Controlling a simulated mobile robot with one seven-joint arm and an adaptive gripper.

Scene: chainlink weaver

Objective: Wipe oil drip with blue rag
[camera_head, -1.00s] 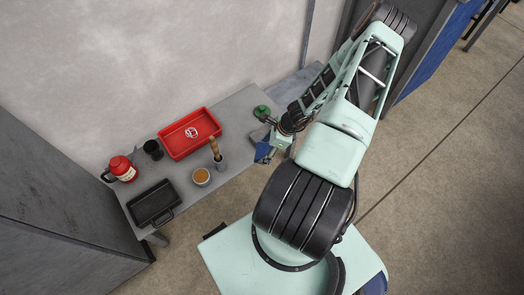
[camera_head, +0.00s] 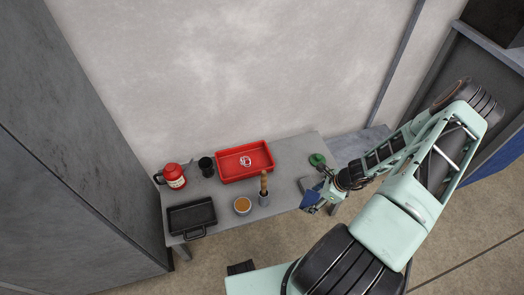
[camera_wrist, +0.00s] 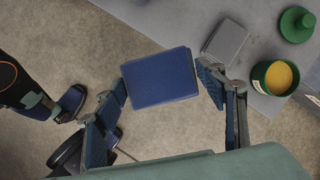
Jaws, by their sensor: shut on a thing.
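My gripper (camera_wrist: 165,95) is shut on the blue rag (camera_wrist: 160,78), a flat folded square between its two fingers in the wrist view. In the head view the rag (camera_head: 310,199) hangs with my gripper just off the right front edge of the grey table (camera_head: 285,196), and brown floor shows beneath it in the wrist view. I cannot make out an oil drip in either view.
A green can (camera_wrist: 275,77), a green lid (camera_wrist: 297,24) and a grey block (camera_wrist: 225,43) stand near the rag. A red tray (camera_head: 228,177), red jug (camera_head: 174,176), black cup (camera_head: 206,167), black pan (camera_head: 190,215), orange-filled bowl (camera_head: 242,205) and wooden-handled tool (camera_head: 264,183) occupy the table.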

